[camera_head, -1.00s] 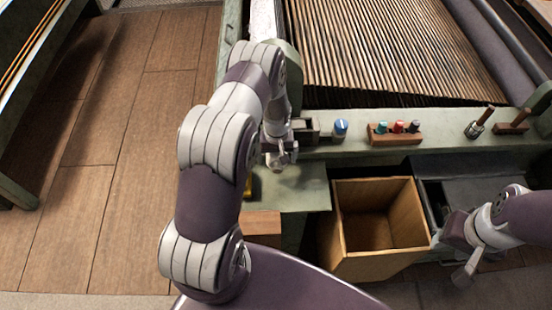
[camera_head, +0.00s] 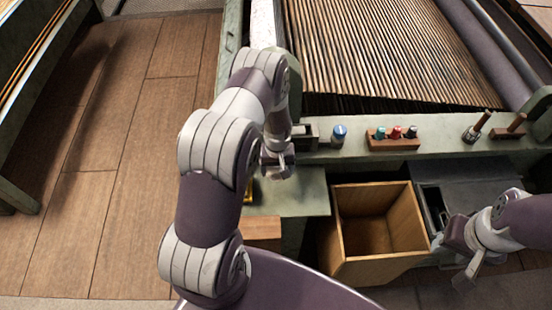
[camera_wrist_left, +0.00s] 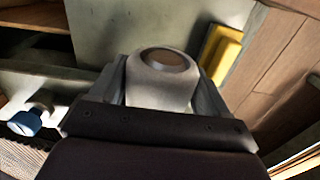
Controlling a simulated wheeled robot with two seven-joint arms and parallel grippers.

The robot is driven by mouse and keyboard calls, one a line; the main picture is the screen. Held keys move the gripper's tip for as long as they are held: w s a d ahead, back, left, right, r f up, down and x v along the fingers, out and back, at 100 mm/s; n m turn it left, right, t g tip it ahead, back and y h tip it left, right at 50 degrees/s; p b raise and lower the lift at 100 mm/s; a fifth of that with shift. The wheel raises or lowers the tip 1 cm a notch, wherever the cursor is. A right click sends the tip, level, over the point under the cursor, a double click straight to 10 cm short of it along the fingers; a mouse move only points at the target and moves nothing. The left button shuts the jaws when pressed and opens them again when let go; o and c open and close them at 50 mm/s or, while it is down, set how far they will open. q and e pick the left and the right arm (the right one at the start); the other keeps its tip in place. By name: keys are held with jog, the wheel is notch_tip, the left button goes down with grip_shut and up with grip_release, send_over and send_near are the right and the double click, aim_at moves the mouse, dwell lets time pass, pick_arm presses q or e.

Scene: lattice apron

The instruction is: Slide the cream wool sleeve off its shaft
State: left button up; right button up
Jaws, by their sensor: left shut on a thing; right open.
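My left gripper (camera_head: 278,166) is at the left end of the green frame rail, over the green ledge. In the left wrist view its fingers (camera_wrist_left: 162,90) are shut on the cream wool sleeve (camera_wrist_left: 160,94), one on either side. The sleeve is pale and rounded, with a brown round face (camera_wrist_left: 166,59) at its far end. Whether the shaft is still inside it cannot be told. In the head view the arm and gripper mostly hide the sleeve. My right gripper (camera_head: 460,258) is open and empty at the lower right, beside the wooden box.
An open, empty wooden box (camera_head: 336,222) stands below the rail. A blue-topped spool (camera_head: 339,133) and a wooden rack with coloured pegs (camera_head: 392,141) sit on the rail (camera_head: 440,146). A yellow block (camera_wrist_left: 221,55) lies near the left gripper. The floor at left is clear.

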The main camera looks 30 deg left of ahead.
pick_arm(q)
jog(key=s+d+p, duration=0.3)
jog(key=s+d, duration=0.2)
jog(key=s, duration=0.3)
dwell(1.0)
jog(key=shift+s+d+r+p, duration=0.5)
jog(key=shift+s+r+p, duration=0.3)
jog(key=shift+p, duration=0.2)
jog(key=shift+s+d+r+p, duration=0.5)
jog(key=shift+s+r+p, duration=0.2)
jog(key=shift+s+p, duration=0.25)
